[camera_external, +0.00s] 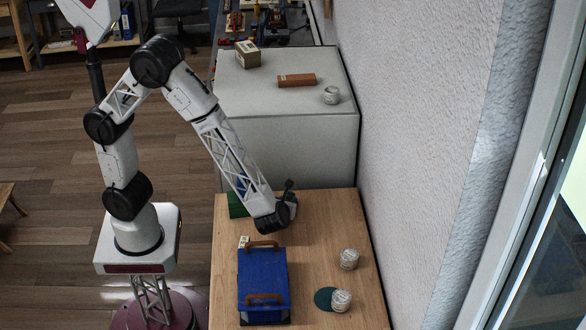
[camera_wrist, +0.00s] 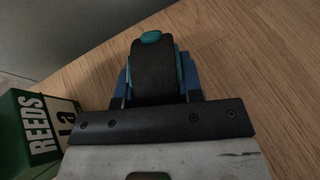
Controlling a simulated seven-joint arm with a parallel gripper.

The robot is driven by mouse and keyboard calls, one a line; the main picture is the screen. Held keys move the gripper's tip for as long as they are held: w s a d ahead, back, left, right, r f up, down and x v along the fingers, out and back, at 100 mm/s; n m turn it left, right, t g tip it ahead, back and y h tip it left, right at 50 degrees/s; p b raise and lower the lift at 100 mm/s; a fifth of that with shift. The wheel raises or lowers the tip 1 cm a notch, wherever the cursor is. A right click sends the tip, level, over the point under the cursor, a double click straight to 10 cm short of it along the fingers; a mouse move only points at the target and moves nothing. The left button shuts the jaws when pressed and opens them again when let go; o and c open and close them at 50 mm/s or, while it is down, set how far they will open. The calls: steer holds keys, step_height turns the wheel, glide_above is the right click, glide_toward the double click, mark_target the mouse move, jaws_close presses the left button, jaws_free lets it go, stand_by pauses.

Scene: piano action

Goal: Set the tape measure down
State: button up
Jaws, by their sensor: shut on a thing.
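In the wrist view, a black tape measure (camera_wrist: 152,70) with a teal part on top sits between the blue fingers of my gripper (camera_wrist: 155,85). My gripper is shut on it. In the external view, my gripper (camera_external: 288,205) is low over the back part of the wooden table (camera_external: 312,225). The tape measure is mostly hidden there by my wrist. I cannot tell whether it touches the table.
A green box marked REEDS (camera_wrist: 38,125) is close on the left of my gripper. A blue toolbox (camera_external: 262,280) with brown handles stands at the front left. Round tins (camera_external: 349,259) and a dark green disc (camera_external: 324,298) are at the right. The table's middle is clear.

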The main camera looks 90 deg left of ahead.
steer(key=shift+f, duration=0.15)
steer(key=o, duration=1.1)
steer(key=shift+c, duration=0.2)
steer(key=shift+r, duration=0.2)
steer(key=shift+v, duration=3.7)
steer(key=shift+s, duration=0.1)
